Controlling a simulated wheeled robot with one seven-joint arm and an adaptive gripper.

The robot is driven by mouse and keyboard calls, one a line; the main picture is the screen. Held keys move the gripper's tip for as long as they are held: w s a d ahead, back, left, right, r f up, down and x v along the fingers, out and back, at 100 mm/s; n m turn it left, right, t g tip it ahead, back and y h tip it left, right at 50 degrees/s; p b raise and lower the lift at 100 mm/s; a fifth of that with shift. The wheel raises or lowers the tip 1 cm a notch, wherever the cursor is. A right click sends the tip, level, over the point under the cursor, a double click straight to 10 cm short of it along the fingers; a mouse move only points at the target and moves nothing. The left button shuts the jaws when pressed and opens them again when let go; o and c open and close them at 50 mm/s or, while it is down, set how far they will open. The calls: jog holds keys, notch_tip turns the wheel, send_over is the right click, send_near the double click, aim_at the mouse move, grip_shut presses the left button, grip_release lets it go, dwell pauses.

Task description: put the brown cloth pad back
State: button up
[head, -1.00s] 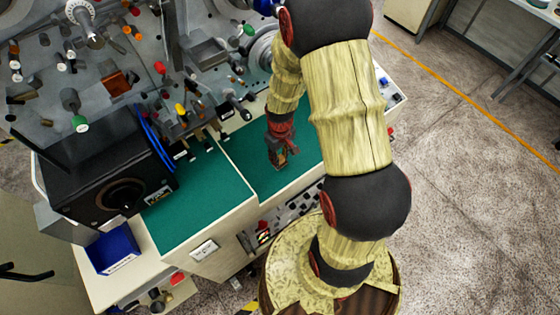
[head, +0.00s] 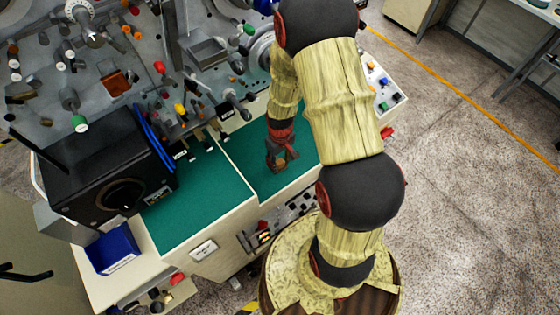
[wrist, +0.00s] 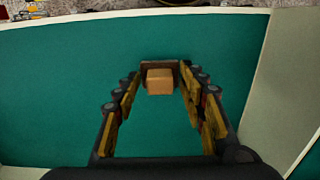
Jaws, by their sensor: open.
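A small tan-brown block-like piece, which looks like the brown cloth pad (wrist: 159,82), lies on the green mat (wrist: 75,90) in the wrist view. It sits between the spread fingers of my gripper (wrist: 161,100), with gaps on both sides. A darker brown strip shows just behind it. In the head view my gripper (head: 281,163) is low over the right part of the green bench top. The pad (head: 280,164) shows there only as a small brown patch, partly hidden by the fingers.
A grey machine panel with spindles and coloured knobs stands behind the bench. A rust-brown piece (head: 116,83) is on it. A black box (head: 100,170) and a blue bin (head: 112,247) are at the left. The green top left of my gripper is clear.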

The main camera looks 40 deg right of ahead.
jog(key=shift+r, duration=0.1)
notch_tip(320, 180, up, 12)
notch_tip(320, 180, up, 17)
jog(key=t, duration=0.3)
send_over(280, 161)
jog(key=s+a, duration=0.2)
jog(key=a, duration=0.4)
jog(key=s+a+r+t, duration=0.2)
jog(key=s+a+r, duration=0.4)
jog(key=s+r, duration=0.4)
jog(key=shift+s+r+t+p, duration=0.2)
jog(key=shift+r+t+p, duration=0.1)
jog(key=shift+r, duration=0.6)
notch_tip(280, 161, down, 16)
jog(key=b, duration=1.6)
jog(key=shift+f, duration=0.2)
